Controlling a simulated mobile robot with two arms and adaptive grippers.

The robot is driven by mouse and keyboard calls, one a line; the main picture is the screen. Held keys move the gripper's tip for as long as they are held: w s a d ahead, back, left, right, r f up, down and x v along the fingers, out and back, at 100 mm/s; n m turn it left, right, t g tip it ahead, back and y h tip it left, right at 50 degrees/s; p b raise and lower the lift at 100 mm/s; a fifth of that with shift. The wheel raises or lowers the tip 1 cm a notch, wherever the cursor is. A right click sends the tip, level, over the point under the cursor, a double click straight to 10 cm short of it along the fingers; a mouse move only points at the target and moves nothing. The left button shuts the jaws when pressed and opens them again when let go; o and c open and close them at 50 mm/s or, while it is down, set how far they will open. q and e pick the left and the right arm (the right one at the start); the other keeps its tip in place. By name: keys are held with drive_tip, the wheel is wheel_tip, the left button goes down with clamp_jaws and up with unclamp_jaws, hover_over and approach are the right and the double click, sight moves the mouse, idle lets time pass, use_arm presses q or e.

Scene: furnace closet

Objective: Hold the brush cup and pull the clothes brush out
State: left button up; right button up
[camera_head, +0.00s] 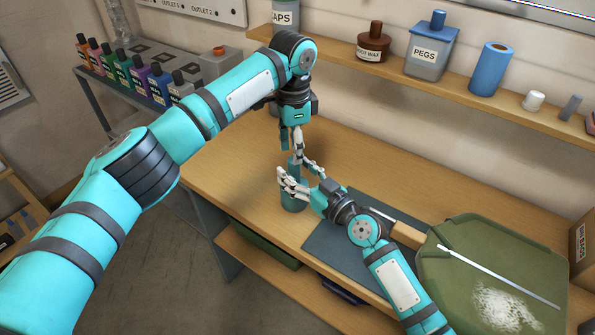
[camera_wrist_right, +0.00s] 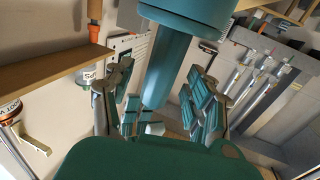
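The brush cup (camera_head: 293,202) is a teal cylinder standing upright near the table's left end. The clothes brush's teal handle (camera_head: 294,166) rises from it, partly hidden by fingers. The right wrist view looks upside down, with the cup (camera_wrist_right: 187,14) at the top and the handle (camera_wrist_right: 165,72) hanging below it in the picture. My right gripper (camera_head: 292,184) is beside the cup's upper part, its fingers spread around the cup and handle; contact is unclear. My left gripper (camera_head: 299,153) points down from above at the handle's top, its fingers apart.
A grey mat (camera_head: 340,238) lies right of the cup, under my right arm. A green dustpan-like tray (camera_head: 450,272) with white powder is further right. A wall shelf (camera_head: 400,77) holds a wax bottle and pegs jar. Several dye bottles (camera_head: 125,70) stand at the left.

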clamp_jaws()
drive_tip(key=shift+o, duration=0.2)
unclamp_jaws()
drive_tip(key=v, duration=1.2)
